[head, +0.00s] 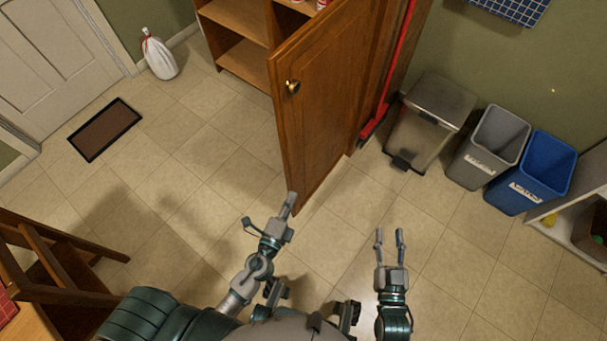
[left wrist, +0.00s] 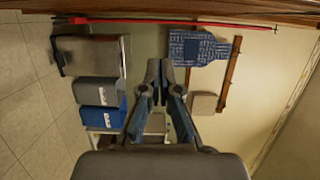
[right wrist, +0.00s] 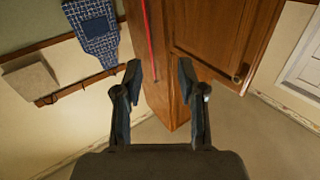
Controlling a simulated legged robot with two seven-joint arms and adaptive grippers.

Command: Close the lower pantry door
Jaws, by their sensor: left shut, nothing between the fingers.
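The lower pantry door (head: 320,110) is brown wood and stands swung open, its free edge toward me and a round brass knob (head: 292,87) on its left face. Behind it is the open pantry (head: 243,45) with shelves. My left gripper (head: 291,197) is shut and empty near the door's lower front corner; I cannot tell if it touches. In the left wrist view its fingers (left wrist: 160,82) are together. My right gripper (head: 389,233) is open and empty, to the right of the door. A wooden door with a knob also shows in the right wrist view (right wrist: 220,40).
A metal bin (head: 432,115), a grey bin (head: 492,148) and a blue bin (head: 535,170) stand along the right wall. A red-handled broom (head: 393,75) leans beside the pantry. A wooden chair (head: 50,260) stands at left. A mat (head: 105,129) and white bag (head: 160,57) lie beyond clear floor.

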